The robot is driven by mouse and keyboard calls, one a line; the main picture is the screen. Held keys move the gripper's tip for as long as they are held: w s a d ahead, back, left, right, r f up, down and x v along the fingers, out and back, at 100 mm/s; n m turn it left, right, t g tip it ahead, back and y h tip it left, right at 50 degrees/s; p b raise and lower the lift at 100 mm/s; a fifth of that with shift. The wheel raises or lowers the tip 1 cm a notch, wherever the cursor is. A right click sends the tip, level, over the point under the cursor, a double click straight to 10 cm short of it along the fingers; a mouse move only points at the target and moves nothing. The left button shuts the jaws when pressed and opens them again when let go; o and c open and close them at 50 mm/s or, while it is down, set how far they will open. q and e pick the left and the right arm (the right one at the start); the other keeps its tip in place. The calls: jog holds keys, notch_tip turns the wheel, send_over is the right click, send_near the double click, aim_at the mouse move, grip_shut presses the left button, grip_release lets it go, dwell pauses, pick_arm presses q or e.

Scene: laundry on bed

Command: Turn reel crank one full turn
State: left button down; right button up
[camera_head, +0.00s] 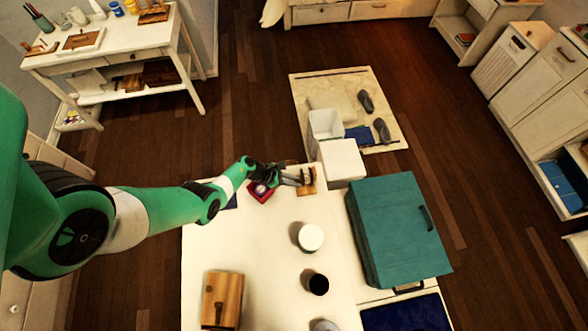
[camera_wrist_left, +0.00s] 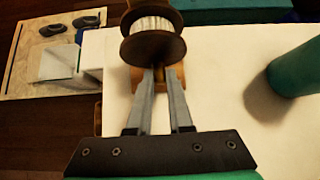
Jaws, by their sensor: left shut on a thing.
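The reel, a brown spool wound with white line, shows in the left wrist view (camera_wrist_left: 152,24) just beyond my left fingertips. In the head view its wooden base (camera_head: 307,190) stands near the far edge of the white table (camera_head: 265,245). My left gripper (camera_head: 298,178) reaches it from the left. In the left wrist view, my left fingers (camera_wrist_left: 159,75) are closed together on a small brown part below the spool, which looks like the reel crank. The fingers partly hide this part, and its turn angle cannot be told. My right gripper is not in view.
A red box (camera_head: 261,191) lies just left of the reel. A white-topped cylinder (camera_head: 310,237), a dark cup (camera_head: 318,284) and a wooden block (camera_head: 222,299) stand nearer. A teal case (camera_head: 398,228) is on the right. A white bin (camera_head: 326,124) stands beyond the table.

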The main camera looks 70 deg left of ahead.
pick_arm(q)
jog(key=shift+f+n+h+b, duration=0.15)
jog(key=shift+n+h+b, duration=0.25)
jog(key=shift+h+b, duration=0.35)
jog(key=n+h+b, duration=0.1)
jog(key=h+b, duration=0.1)
jog(key=b, duration=0.3)
jog(key=n+h+b, duration=0.2)
jog(key=h+b, duration=0.1)
jog(key=b, duration=0.3)
jog(key=n+h+b, duration=0.2)
jog(key=h+b, duration=0.1)
jog(key=b, duration=0.2)
jog(key=shift+s+d+r+b, duration=0.1)
jog(key=shift+d+r+b, duration=0.25)
jog(key=shift+d, duration=0.05)
jog(key=shift+r+n+h+b, duration=0.35)
jog(key=shift+n+h+b, duration=0.3)
jog(key=shift+b, duration=0.35)
jog(key=shift+r, duration=0.1)
jog(key=c, duration=0.8)
grip_release()
jog(key=shift+c, duration=0.2)
